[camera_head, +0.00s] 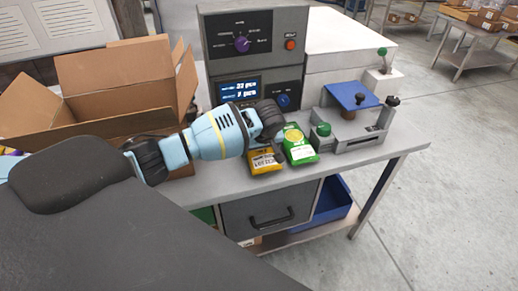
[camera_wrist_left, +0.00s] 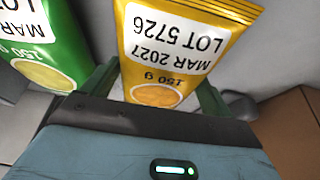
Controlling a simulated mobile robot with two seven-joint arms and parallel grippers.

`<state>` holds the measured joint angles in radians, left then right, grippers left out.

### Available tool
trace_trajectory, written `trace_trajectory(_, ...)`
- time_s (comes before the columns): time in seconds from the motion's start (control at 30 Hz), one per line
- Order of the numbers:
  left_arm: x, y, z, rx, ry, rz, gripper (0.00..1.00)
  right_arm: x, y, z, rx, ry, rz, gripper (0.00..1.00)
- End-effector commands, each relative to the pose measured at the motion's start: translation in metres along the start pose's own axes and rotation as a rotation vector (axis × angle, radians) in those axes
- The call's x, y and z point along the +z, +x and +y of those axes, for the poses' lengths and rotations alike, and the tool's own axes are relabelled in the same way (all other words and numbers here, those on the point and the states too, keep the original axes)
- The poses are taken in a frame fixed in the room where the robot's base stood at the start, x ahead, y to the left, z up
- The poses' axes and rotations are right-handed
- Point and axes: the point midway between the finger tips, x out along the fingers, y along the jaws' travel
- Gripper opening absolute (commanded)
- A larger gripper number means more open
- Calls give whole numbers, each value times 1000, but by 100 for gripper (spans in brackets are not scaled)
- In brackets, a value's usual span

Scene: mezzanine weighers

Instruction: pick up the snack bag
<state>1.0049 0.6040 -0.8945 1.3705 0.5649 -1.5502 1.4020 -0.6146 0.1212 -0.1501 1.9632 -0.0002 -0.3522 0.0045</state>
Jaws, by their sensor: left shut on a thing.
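The hand hides the top of the yellow bag. My right gripper is not in view.
An open cardboard box (camera_head: 125,80) stands at the left. The weighing machine (camera_head: 255,45) with a lit display rises behind the bags. A fixture with a blue plate (camera_head: 351,96) is to the right. The table's front edge (camera_head: 370,160) is close, with a drawer (camera_head: 270,212) below.

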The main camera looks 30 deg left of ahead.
Motion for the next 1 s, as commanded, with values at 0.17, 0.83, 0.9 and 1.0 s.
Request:
trace_trajectory(0.17, -4, -10, 1, 3, -2, 1, 60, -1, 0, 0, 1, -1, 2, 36)
trace_trajectory(0.83, 78, -80, -18, 4, 3, -3, 60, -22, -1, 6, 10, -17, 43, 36)
trace_trajectory(0.9, 91, -86, -20, 4, 3, -3, 60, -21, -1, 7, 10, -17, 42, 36)
trace_trajectory(1.0, 105, -95, -24, 3, 1, -2, 60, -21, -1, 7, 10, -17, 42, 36)
